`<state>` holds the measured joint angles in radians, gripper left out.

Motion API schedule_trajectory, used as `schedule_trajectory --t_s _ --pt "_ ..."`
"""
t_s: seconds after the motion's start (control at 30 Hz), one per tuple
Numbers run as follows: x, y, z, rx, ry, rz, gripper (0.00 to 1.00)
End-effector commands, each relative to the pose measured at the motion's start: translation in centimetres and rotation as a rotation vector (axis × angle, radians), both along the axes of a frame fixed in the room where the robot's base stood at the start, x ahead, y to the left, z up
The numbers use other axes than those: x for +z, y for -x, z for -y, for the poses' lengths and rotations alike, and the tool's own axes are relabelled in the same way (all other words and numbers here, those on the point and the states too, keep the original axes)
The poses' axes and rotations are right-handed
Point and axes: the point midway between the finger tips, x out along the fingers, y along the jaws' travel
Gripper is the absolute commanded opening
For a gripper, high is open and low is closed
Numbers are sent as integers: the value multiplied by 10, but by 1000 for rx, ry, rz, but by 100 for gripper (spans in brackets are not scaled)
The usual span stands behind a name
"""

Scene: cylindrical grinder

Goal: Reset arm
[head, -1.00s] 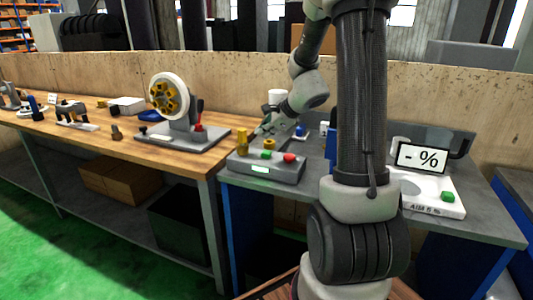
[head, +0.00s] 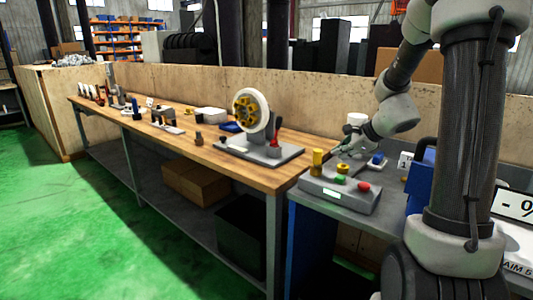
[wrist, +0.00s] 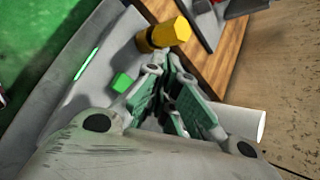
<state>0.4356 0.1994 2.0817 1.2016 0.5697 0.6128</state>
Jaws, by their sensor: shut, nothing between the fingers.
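My gripper (head: 342,149) is at the end of my arm, low over the grey control box (head: 338,192) on the metal bench. In the wrist view my gripper (wrist: 176,106) has its fingers together with nothing between them. A yellow cylinder (head: 317,161) stands at the box's left end, close to the fingertips; it also shows just beyond them in the wrist view (wrist: 172,33). I cannot tell whether they touch. The box carries a green button (head: 340,180) and a red button (head: 364,187).
A wheel on a stand (head: 252,112) is on the wooden bench (head: 205,143) to the left. A white cylinder (head: 357,119) is behind my gripper. A percent display (head: 512,207) is at the right edge. Green floor (head: 90,215) lies open at front left.

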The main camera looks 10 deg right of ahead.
Motion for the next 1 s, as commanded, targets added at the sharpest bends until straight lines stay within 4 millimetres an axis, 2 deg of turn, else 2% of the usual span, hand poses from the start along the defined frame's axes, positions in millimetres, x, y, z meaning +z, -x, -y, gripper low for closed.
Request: schedule_trajectory --t_s 0.1,0.17,0.23,0.33,0.53,0.7,0.8,0.9,1.0 --pt "-1 3 -3 65 36 9 0" --pt "-8 16 -8 170 88 -9 0" --pt "-21 39 -12 303 147 -43 0" --pt "-23 84 -22 546 267 -78 0" --pt "3 176 -41 1047 532 -109 0" --pt "33 248 -44 1431 794 -130 0" --pt "51 281 -42 1592 958 -138 0" --pt "66 299 -42 1661 1094 -118 0" --pt "78 306 -50 1670 1184 -62 0"
